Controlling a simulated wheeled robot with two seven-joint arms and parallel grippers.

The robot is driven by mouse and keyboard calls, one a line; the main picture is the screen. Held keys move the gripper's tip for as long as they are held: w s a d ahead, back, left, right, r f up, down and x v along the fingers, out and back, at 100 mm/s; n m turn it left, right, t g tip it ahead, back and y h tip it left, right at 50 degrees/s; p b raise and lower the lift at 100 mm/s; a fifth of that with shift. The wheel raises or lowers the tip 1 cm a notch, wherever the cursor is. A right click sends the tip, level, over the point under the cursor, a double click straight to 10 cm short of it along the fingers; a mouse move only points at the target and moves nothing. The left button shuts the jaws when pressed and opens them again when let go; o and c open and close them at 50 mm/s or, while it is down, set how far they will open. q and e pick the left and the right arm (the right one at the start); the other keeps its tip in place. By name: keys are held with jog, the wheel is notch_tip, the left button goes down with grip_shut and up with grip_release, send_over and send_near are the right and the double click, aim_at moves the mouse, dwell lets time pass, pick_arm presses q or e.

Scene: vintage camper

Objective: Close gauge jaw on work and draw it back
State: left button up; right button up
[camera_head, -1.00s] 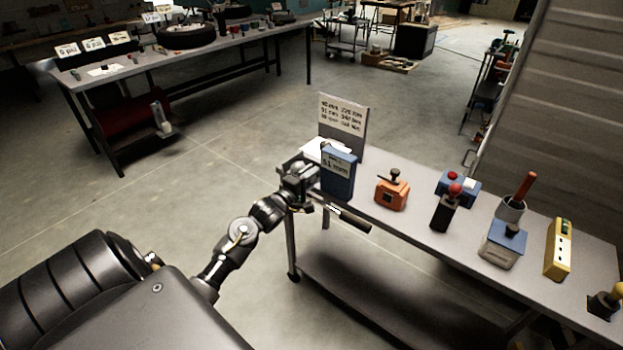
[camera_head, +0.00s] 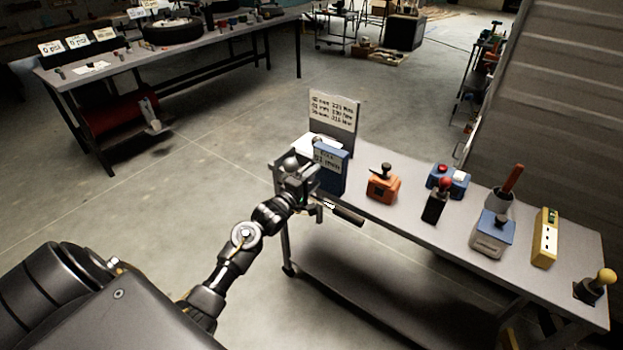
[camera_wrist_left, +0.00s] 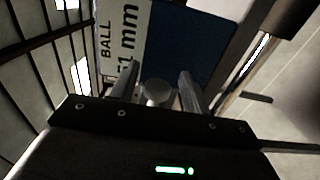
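My left gripper (camera_head: 311,190) is at the near left corner of the bench, in front of a blue block (camera_head: 330,170) with a "51 mm" label. In the left wrist view its two fingers (camera_wrist_left: 158,90) stand apart on either side of a small round grey knob (camera_wrist_left: 157,93), with narrow gaps showing. The blue block with "BALL 51 mm" is behind them. A grey ball (camera_head: 290,163) shows by the gripper's top. A bar with a white scale and black handle (camera_head: 347,215) sticks out beside the gripper along the bench edge. The gauge's jaw is hidden. My right gripper is not in view.
A sign board (camera_head: 333,110) stands behind the blue block. To the right on the bench (camera_head: 410,215) are an orange box (camera_head: 383,185), a red-knobbed black block (camera_head: 436,203), a blue-topped box (camera_head: 493,235) and a yellow strip (camera_head: 545,238).

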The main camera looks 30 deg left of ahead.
pick_arm(q)
jog(key=shift+s+a, duration=0.1)
jog(key=shift+a, duration=0.05)
jog(key=shift+s, duration=0.4)
jog(key=s, duration=0.9)
jog(key=shift+s+a+b, duration=0.2)
jog(key=shift+s+b, duration=0.2)
dwell(0.3)
